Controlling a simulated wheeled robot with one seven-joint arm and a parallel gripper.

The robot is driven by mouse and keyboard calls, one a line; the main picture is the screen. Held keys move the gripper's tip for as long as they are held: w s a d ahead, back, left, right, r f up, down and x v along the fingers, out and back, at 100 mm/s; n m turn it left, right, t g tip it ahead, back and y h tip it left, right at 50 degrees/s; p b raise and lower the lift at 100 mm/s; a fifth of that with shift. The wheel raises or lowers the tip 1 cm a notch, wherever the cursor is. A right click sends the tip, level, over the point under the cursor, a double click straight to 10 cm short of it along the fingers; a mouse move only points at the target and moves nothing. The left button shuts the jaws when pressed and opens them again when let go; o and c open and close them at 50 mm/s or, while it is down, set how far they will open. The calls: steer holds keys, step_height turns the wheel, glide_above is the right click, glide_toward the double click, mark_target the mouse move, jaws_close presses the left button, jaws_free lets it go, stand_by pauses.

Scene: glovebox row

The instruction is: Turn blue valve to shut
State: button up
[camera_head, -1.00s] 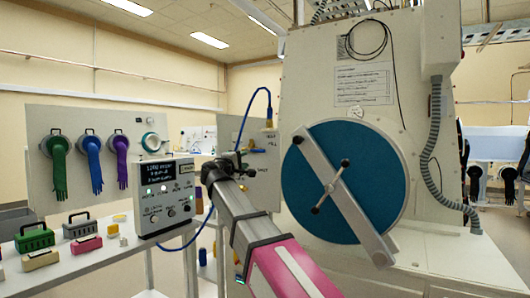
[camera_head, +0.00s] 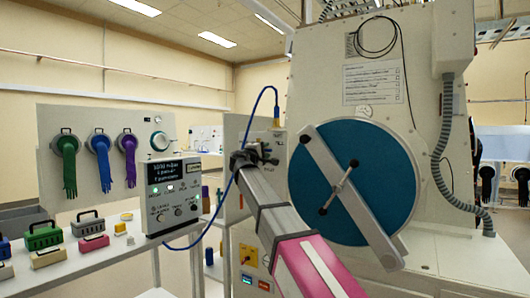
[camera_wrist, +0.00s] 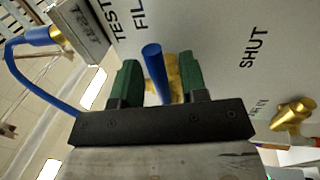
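The blue valve's lever (camera_wrist: 154,70) shows in the wrist view as a blue bar on a brass body, in front of a pale panel. My gripper (camera_wrist: 160,82) has two green fingers spread apart, one on each side of the lever. A gap shows on the right side; contact on the left cannot be told. The word SHUT (camera_wrist: 254,46) is printed on the panel to the right, with FILL and TEST at the upper left. In the head view my gripper (camera_head: 254,154) is up at the panel (camera_head: 236,138) and hides the lever.
A blue hose (camera_head: 268,92) loops to a brass fitting (camera_head: 277,121) above my gripper. The large blue round door (camera_head: 360,185) with its bar handle is close on the right. A control box (camera_head: 172,192) stands at the left. Another brass fitting (camera_wrist: 293,112) is at the wrist view's right.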

steer(key=shift+w, duration=0.1)
jaws_close()
steer(key=shift+f+m, duration=0.1)
steer(key=shift+m, duration=0.2)
steer(key=w+a+f+m+g+h, duration=0.1)
steer(key=a+f+m+g, duration=0.1)
steer(key=m, duration=0.7)
steer(key=w+a+f+m+g, duration=0.1)
steer(key=w+a+f+m, duration=0.1)
steer(key=m, duration=0.8)
steer(key=shift+a+f+g+h, duration=0.4)
steer(key=shift+a+f, duration=0.1)
steer(key=shift+f, duration=0.4)
steer(key=shift+m, duration=0.3)
